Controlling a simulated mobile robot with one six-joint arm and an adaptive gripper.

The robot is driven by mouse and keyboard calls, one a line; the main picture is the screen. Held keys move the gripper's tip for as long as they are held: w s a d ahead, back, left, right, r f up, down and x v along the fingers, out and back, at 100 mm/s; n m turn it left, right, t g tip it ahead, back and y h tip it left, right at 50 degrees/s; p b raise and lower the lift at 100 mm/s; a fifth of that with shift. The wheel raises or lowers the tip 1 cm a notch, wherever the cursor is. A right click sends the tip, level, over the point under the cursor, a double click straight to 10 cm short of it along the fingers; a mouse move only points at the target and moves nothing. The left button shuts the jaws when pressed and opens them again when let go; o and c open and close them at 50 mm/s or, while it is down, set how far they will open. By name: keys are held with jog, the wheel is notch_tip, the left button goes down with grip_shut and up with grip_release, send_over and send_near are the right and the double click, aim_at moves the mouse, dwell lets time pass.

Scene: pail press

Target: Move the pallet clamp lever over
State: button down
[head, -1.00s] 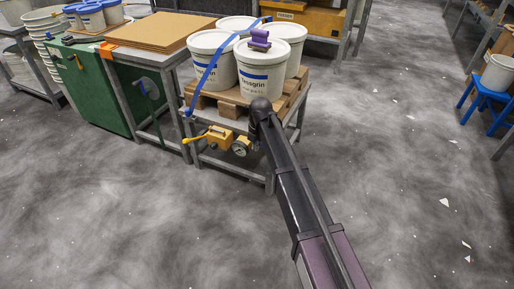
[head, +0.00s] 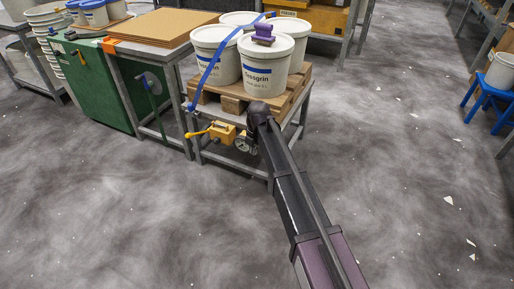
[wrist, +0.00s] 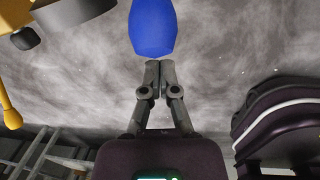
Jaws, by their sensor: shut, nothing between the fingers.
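In the wrist view my gripper (wrist: 152,64) is shut, with its fingertips together and nothing between them. A smooth blue rounded grip (wrist: 152,28) lies just beyond the fingertips, looking like a lever's handle end. I cannot tell whether the tips touch it, and its far end is cut off by the frame. In the head view my fingers and this grip are hidden behind my arm's dark end, at the front of the pallet stand (head: 235,170). A yellow lever (head: 196,134) sticks out left from a yellow fitting (head: 222,131) on the stand.
White pails (head: 266,75) stand on a wooden pallet (head: 232,104) on the stand, with a purple block (head: 263,34) on one lid. A blue strap (head: 212,68) crosses them. A round gauge (head: 241,145) is partly hidden by my arm.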

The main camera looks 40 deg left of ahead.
notch_tip(320, 180, up, 10)
jog(key=d+p, duration=0.1)
jog(key=p, duration=0.8)
jog(key=shift+w+p, duration=0.4)
dwell(0.3)
